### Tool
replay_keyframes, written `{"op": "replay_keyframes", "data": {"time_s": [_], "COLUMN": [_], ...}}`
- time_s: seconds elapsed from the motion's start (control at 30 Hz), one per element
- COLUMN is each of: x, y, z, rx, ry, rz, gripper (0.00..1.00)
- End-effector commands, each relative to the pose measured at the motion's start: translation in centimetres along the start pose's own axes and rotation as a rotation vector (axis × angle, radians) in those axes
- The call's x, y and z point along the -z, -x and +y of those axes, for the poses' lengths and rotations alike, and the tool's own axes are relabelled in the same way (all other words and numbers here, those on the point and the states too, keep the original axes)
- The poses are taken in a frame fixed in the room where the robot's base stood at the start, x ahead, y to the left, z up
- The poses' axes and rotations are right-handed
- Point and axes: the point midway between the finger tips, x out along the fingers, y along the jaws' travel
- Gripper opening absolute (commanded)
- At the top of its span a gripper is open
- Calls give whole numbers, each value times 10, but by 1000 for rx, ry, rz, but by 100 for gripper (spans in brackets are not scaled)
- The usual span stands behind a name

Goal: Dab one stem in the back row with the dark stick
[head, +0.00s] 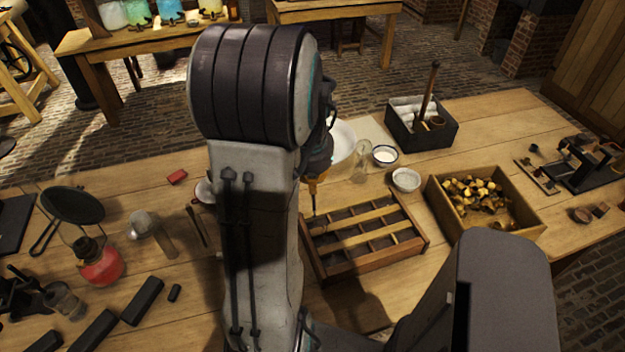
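A low wooden rack (347,272) with several compartments and pale slats stands on the workbench, right of my arm. My gripper (313,184) points down above the rack's back left corner and is partly hidden behind my own arm. I cannot tell whether the stick's tip touches anything. Stems in the back row are too small to make out.
A wooden box of brassy pieces (525,222) stands right of the rack. Behind are a small white bowl (406,180), a white-filled cup (385,155), a glass vessel (361,160) and a black box (437,136). A red-based burner (100,264) and dark blocks (143,300) lie left.

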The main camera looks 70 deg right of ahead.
Motion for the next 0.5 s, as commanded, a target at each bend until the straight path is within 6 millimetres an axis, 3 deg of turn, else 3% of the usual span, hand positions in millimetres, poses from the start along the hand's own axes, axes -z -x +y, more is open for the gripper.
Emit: {"op": "replay_keyframes", "data": {"time_s": [0.5], "x": [6], "y": [29], "z": [-2], "rx": [0], "ry": [0], "rz": [1], "gripper": [0]}}
